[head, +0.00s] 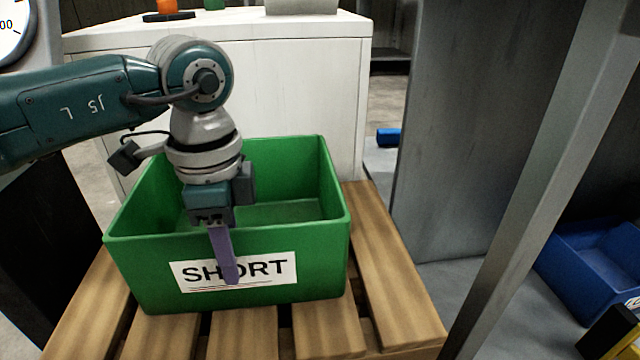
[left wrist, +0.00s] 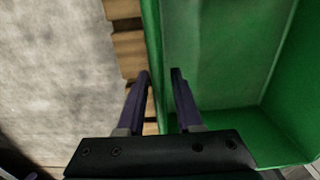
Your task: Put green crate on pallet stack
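The green crate (head: 325,250), with a white "SHORT" label (head: 190,275) on its front wall, sits upright on the wooden slats of the pallet stack (head: 385,270). It looks empty, though my arm hides part of the inside. My left gripper (head: 222,280) points down at the crate's front wall, one purple finger outside over the label. In the left wrist view the two fingers of my left gripper (left wrist: 160,75) stand apart, one on each side of the crate wall (left wrist: 152,40), with a gap showing. My right gripper is not in view.
A white cabinet (head: 300,95) stands close behind the pallet. A grey panel (head: 470,130) and a slanted metal post (head: 545,200) stand to the right. A blue bin (head: 590,265) is on the far right. Bare slats show right of the crate.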

